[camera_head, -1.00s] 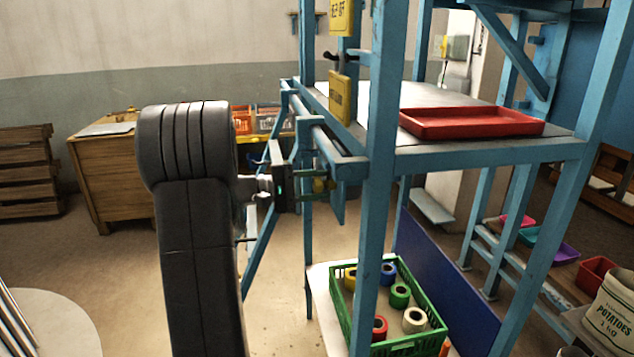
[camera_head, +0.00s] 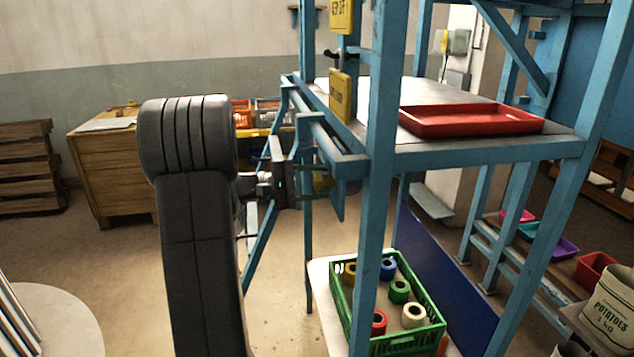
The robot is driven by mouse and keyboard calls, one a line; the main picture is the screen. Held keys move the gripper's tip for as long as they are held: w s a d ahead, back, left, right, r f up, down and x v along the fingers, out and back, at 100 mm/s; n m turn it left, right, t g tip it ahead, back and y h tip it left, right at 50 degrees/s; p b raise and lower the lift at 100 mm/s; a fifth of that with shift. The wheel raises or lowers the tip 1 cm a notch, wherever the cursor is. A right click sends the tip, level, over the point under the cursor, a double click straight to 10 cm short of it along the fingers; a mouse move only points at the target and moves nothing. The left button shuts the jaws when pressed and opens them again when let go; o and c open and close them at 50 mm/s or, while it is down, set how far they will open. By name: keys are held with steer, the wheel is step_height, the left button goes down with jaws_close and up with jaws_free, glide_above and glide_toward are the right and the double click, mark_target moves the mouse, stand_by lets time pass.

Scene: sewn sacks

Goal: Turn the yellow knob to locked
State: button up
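The yellow knob (camera_head: 320,182) is small and partly hidden, on the blue frame just below the rail at the left side of the shelf rack. My gripper (camera_head: 317,181) is at the knob, coming from the left, with its fingers reaching toward the rack around it. The fingers are small, dark and partly hidden. I cannot tell whether they touch or grip the knob, or which position the knob points to.
Blue posts (camera_head: 378,170) and a rail stand close to my gripper. Yellow signs (camera_head: 341,97) hang above it. A red tray (camera_head: 470,121) is on the shelf. A green crate (camera_head: 432,345) with several tape rolls is below.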

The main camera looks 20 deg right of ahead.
steer(key=shift+o, duration=0.7)
steer(key=b+v, duration=0.2)
steer(key=v, duration=1.2)
steer(key=shift+b, duration=0.35)
steer(key=shift+d, duration=0.15)
steer(key=p+x, duration=0.2)
steer(key=x, duration=1.1)
steer(key=shift+s+d+p, duration=0.1)
steer(key=shift+d+p, duration=0.25)
steer(key=shift+d, duration=0.05)
steer(key=shift+a, duration=0.1)
